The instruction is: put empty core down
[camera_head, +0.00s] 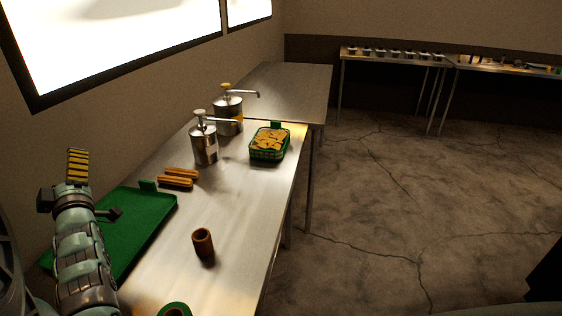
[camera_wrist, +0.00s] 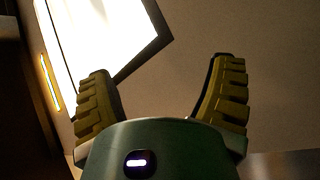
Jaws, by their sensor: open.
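The empty core (camera_head: 203,243), a short brown tube, stands upright on the steel table (camera_head: 222,205) in the camera_head view, right of the green tray. Its dark open top shows. My gripper (camera_head: 77,163) is raised at the left side of that view, well apart from the core and nearer the wall. In the camera_wrist view my gripper (camera_wrist: 165,72) has its two yellow ridged fingers spread wide, with nothing between them. The core is out of the wrist view.
A green tray (camera_head: 150,212) lies at the table's left, partly behind my arm. Two brown sticks (camera_head: 178,178), two metal pump pots (camera_head: 205,145) and a green basket of chips (camera_head: 268,148) stand farther back. A green ring-shaped thing (camera_head: 175,309) is cut off at the bottom edge.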

